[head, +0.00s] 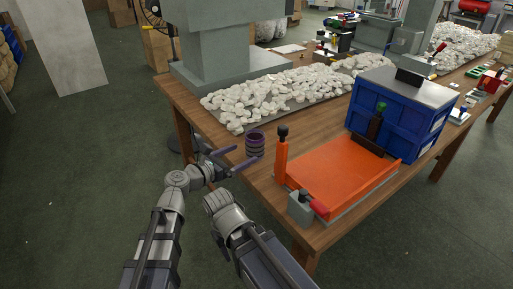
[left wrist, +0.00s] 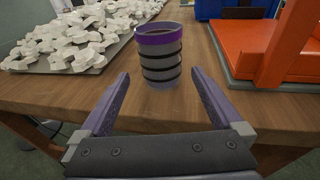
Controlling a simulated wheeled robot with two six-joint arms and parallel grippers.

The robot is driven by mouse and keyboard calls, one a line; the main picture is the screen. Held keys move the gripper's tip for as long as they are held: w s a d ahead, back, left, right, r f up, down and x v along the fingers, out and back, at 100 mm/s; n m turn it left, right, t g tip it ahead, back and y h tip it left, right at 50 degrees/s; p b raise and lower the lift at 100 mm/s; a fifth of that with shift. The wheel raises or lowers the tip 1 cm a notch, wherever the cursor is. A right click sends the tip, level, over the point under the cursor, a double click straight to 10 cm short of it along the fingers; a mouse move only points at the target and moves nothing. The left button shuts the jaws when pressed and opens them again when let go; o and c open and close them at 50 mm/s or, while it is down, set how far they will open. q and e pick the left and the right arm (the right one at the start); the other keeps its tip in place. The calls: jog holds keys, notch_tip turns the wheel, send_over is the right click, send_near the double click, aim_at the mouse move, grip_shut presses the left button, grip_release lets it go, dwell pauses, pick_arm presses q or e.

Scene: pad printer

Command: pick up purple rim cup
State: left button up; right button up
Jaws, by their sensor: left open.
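The purple rim cup (head: 255,143) stands upright near the table's front left edge. It is grey with dark bands and a purple rim. It also shows in the left wrist view (left wrist: 160,62), upright, just beyond the fingertips. My left gripper (head: 236,158) is open and points at the cup from the edge side. In the left wrist view its two fingers (left wrist: 160,80) are spread wide, one to each side of the cup's lower part, with nothing between them. My right arm comes in at the bottom middle of the head view, but its jaws cannot be made out.
The orange pad printer (head: 335,172) stands right of the cup, with a blue crate (head: 400,112) behind it. A tray of white pieces (head: 262,98) lies behind the cup. Bare wood of the table (head: 187,98) surrounds the cup. Its front edge is close.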

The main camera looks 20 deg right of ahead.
aim_at(249, 141)
pick_arm(q)
jog(key=shift+b+x, duration=0.45)
jog(key=shift+x, duration=3.05)
jog(key=shift+s, duration=0.1)
jog(key=c, duration=1.4)
jog(key=shift+o, duration=0.2)
jog(key=shift+r, duration=0.1)
jog(key=shift+r+p, duration=0.5)
jog(key=shift+p, duration=0.15)
notch_tip(249, 141, up, 3)
jog(key=p, duration=0.2)
jog(key=shift+f+p, duration=0.15)
jog(key=shift+p, duration=0.2)
jog(key=f+v, duration=0.2)
jog(key=v, duration=1.6)
jog(key=shift+f, duration=0.5)
jog(key=shift+s+a, duration=0.1)
